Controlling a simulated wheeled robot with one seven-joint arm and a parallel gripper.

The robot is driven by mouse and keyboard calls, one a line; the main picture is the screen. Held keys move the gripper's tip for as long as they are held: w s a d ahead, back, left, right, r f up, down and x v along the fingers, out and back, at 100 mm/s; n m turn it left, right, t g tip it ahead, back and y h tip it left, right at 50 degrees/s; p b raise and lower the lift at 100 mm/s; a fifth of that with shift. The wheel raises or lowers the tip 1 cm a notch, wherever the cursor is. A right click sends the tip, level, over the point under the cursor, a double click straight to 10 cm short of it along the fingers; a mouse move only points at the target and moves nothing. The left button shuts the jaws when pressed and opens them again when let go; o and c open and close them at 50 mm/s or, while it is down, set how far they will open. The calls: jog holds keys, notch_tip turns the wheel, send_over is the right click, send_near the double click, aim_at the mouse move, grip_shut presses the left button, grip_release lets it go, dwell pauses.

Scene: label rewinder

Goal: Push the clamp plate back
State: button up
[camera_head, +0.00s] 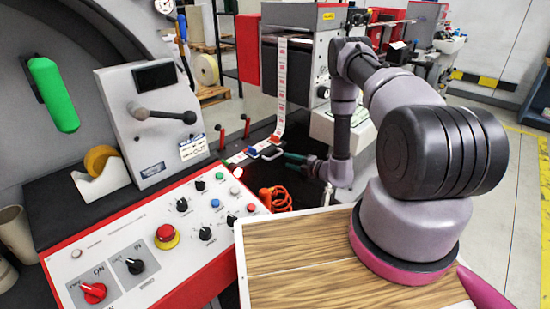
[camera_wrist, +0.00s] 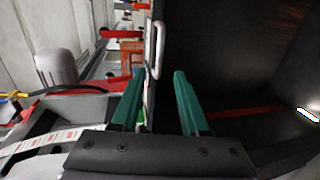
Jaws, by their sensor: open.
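The clamp plate is most likely the thin upright plate (camera_wrist: 148,88) with a pale bow handle (camera_wrist: 157,48), seen nearly edge-on in the wrist view. In the head view the small pale handle (camera_head: 272,153) shows just left of my gripper. My gripper (camera_head: 287,157) has green fingers and reaches left toward it over the dark bed. In the wrist view my gripper (camera_wrist: 155,78) is open, with a clear gap between its fingers. The plate's lower part shows between them, nearer the left finger. I cannot tell whether a finger touches it.
A printed label strip (camera_head: 281,90) hangs down to the bed. Red-topped levers (camera_head: 246,125) stand left of the handle. An orange coiled cable (camera_head: 275,198) lies below my gripper. The control panel (camera_head: 140,245) and wooden top (camera_head: 300,275) lie in front. A dark wall (camera_wrist: 225,50) stands at right.

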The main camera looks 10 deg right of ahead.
aim_at(275, 157)
jog(key=x, duration=0.9)
grip_shut()
dwell(1.2)
